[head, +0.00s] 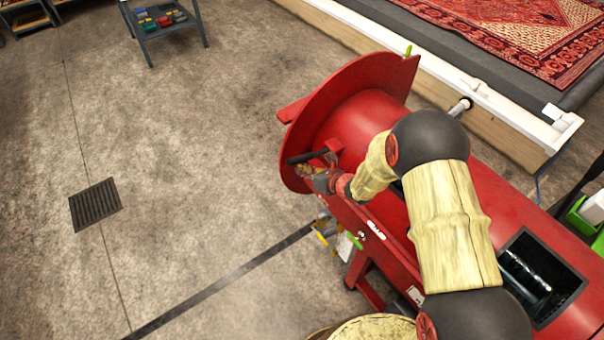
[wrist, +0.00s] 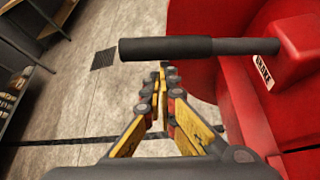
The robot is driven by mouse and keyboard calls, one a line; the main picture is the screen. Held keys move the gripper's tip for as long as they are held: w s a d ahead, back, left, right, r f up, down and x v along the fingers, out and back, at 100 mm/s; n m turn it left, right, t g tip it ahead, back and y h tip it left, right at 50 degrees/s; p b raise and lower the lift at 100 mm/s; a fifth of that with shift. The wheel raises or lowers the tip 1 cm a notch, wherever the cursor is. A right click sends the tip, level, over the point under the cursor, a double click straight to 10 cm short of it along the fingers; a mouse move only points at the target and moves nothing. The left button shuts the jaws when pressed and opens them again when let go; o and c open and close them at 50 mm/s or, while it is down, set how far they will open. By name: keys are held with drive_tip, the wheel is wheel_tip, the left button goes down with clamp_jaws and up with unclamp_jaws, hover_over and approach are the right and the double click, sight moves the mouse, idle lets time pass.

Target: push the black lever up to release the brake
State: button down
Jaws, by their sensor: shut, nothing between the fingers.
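The black lever (wrist: 195,47) shows in the wrist view as a thick grip with a thinner rod. It runs roughly level across the picture into a red housing (wrist: 300,48) with a white label reading "BRAKE". In the head view the lever (head: 305,157) sticks out to the left at the red machine's flanged end. My gripper (wrist: 162,68) is shut and empty, its fingertips close to the lever's grip in the wrist view. Whether they touch it I cannot tell. In the head view my gripper (head: 312,178) is just below the lever, partly hidden by my arm.
The red drum machine (head: 350,105) fills the space around the lever. A white-edged platform with a patterned rug (head: 510,35) lies behind it. Concrete floor to the left is open, with a drain grate (head: 95,205) and a small blue-grey table (head: 165,27).

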drive_tip(key=w+d+r+m+g+y+p, duration=0.1)
drive_tip(key=w+d+r+m+y+p, duration=0.2)
drive_tip(key=r, duration=0.4)
drive_tip(key=w+d+r+m+y+p, duration=0.3)
drive_tip(key=d+r+m+p, duration=0.1)
drive_tip(key=d+r+p, duration=0.2)
drive_tip(key=shift+w+d+r+m+g+y+p, duration=0.3)
drive_tip(key=shift+r+m+g+p, duration=0.15)
drive_tip(key=shift+p, duration=0.85)
drive_tip(key=shift+r+t, duration=0.15)
drive_tip(key=shift+t, duration=0.1)
